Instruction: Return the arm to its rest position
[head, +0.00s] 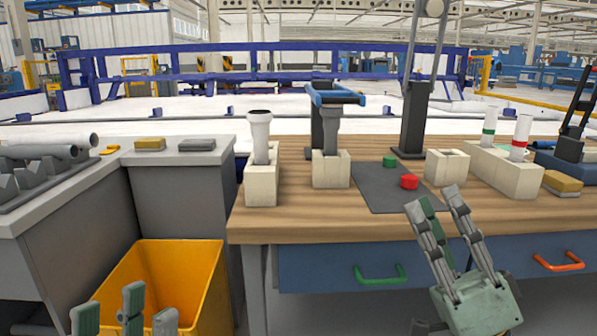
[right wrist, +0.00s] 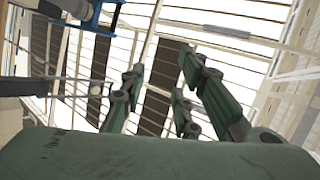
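My right gripper (head: 434,200) is raised in front of the workbench at the right, fingers pointing up, open and empty. In the right wrist view its fingers (right wrist: 160,85) stand apart with nothing between them. My left gripper (head: 126,304) shows only its fingertips at the bottom left, before the yellow bin; they are spread and nothing shows between them. A pale pipe (head: 260,128) stands upright in the left beige holder (head: 261,188). A grey pipe (head: 330,132) stands in another beige holder (head: 331,170), with a blue frame (head: 338,98) behind its top.
The wooden workbench (head: 300,225) carries a dark mat (head: 380,196) with a green and a red piece (head: 409,182), an empty holder (head: 447,168), and pipes banded green (head: 489,122) and red (head: 521,137) at right. A yellow bin (head: 205,285) stands at lower left.

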